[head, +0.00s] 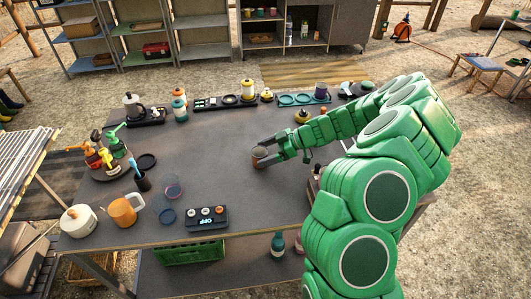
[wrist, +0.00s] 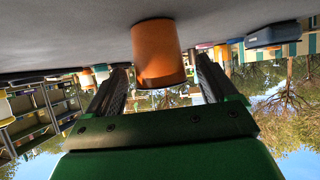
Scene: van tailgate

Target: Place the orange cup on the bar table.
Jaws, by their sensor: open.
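A small orange-brown cup (head: 258,161) stands upright near the middle of the dark grey table (head: 215,140). It shows clear orange in the wrist view (wrist: 158,52), where the picture is upside down. My gripper (head: 272,154) is low over the table, just right of this cup, and open. In the wrist view its two fingers (wrist: 162,85) point toward the cup, one on each side; I cannot tell if either touches it. A second orange vessel, a mug with a handle (head: 123,211), stands at the table's front left. I cannot tell which surface is the bar table.
A black button box (head: 206,218) and clear glasses stand in front of the cup. Spray bottles (head: 105,157) are at left. Trays with bottles and a yellow jar (head: 248,90) line the back edge. A small table (head: 478,63) stands apart at right.

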